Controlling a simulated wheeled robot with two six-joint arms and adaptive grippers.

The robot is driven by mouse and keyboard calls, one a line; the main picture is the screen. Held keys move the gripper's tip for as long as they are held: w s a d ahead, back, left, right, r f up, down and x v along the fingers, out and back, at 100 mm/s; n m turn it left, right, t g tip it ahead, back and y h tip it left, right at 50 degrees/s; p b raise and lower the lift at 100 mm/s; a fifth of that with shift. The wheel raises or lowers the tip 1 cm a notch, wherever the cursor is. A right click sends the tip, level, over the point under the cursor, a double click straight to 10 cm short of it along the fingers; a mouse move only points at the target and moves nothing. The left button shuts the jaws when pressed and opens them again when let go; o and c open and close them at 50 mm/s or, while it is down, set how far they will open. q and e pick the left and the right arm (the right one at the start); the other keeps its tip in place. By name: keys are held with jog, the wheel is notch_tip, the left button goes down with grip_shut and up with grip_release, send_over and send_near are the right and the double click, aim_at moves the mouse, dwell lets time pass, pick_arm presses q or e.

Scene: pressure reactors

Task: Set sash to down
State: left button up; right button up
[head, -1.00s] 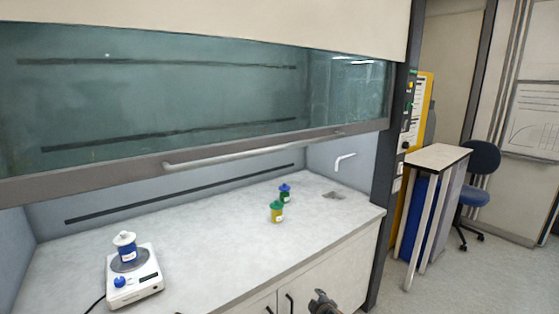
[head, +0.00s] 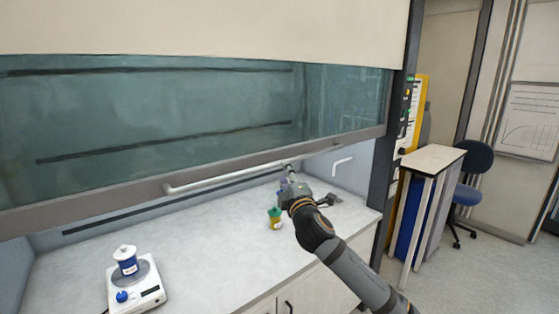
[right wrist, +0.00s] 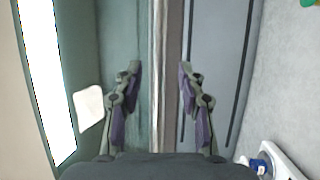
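The fume hood sash (head: 200,110) is a dark green glass pane with a grey bottom frame, hanging partway down with a gap above the worktop. A long white handle bar (head: 225,177) runs along its lower frame. My right gripper (head: 288,174) is at the right part of this handle. In the right wrist view, its two fingers (right wrist: 160,75) are open, one on each side of the handle bar (right wrist: 156,40) and the sash frame (right wrist: 171,40). A gap shows between both fingers and the bar. My left gripper is out of view.
On the worktop (head: 180,250) stand a scale (head: 148,296) with a white-and-blue container (head: 127,262) at the left, and a green-lidded yellow jar (head: 274,219) near my right arm. A white tap (head: 342,163) is at the back right.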

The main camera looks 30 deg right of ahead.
aim_at(279, 164)
jog(key=p+x, duration=0.2)
jog(key=x, duration=0.4)
jog(key=shift+w+r, duration=0.2)
jog(key=shift+w+d, duration=0.15)
jog(key=shift+w, duration=0.15)
jog(key=shift+f, duration=0.1)
grip_shut()
